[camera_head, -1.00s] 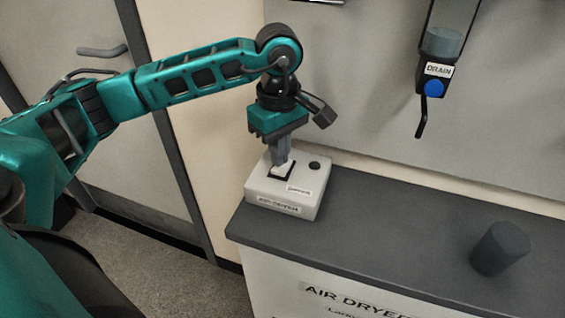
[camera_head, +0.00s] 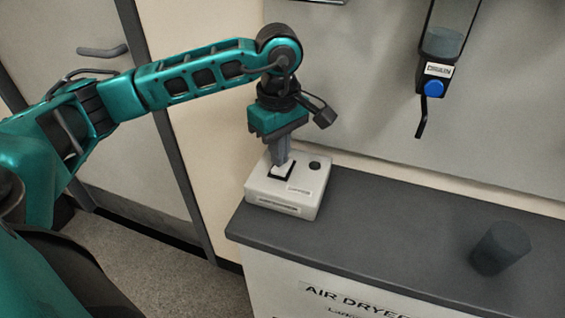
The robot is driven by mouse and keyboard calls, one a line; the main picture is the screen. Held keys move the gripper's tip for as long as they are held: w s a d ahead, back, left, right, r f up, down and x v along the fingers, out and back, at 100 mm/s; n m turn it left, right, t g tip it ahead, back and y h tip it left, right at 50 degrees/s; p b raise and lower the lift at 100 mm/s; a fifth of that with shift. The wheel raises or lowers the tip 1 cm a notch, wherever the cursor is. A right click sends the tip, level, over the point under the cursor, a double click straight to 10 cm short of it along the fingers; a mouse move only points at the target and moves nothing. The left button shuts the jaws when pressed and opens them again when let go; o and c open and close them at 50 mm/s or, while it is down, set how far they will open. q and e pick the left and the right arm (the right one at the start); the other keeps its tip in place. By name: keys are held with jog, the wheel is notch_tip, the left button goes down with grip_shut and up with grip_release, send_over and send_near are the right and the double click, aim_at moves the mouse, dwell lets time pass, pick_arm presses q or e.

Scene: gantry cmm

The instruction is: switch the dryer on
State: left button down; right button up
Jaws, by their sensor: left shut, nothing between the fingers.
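The dryer's switch box (camera_head: 272,200) is a pale box on the left end of the dark dryer top. On its top are a white rocker switch (camera_head: 283,172) in a black frame and a round black button or lamp (camera_head: 314,165). My left gripper (camera_head: 281,164) points down with its fingers shut and empty. Its fingertips are at the rocker and hide part of it; I cannot tell whether they press on it. The dryer cabinet (camera_head: 275,285) carries an "AIR DRYER" label. My right gripper is not in view.
A dark cylinder (camera_head: 500,248) stands on the dryer top (camera_head: 400,225) at the right. A drain unit (camera_head: 435,75) with a blue knob and black lever hangs on the wall above. A grey door (camera_head: 75,60) is at the left. The middle of the dryer top is clear.

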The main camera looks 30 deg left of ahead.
pick_arm(q)
jog(key=shift+f+b, duration=0.9)
jog(key=shift+f, duration=0.1)
dwell(0.3)
jog(key=shift+r, duration=0.15)
jog(key=shift+r+p, duration=2.2)
jog(key=shift+r, duration=1.25)
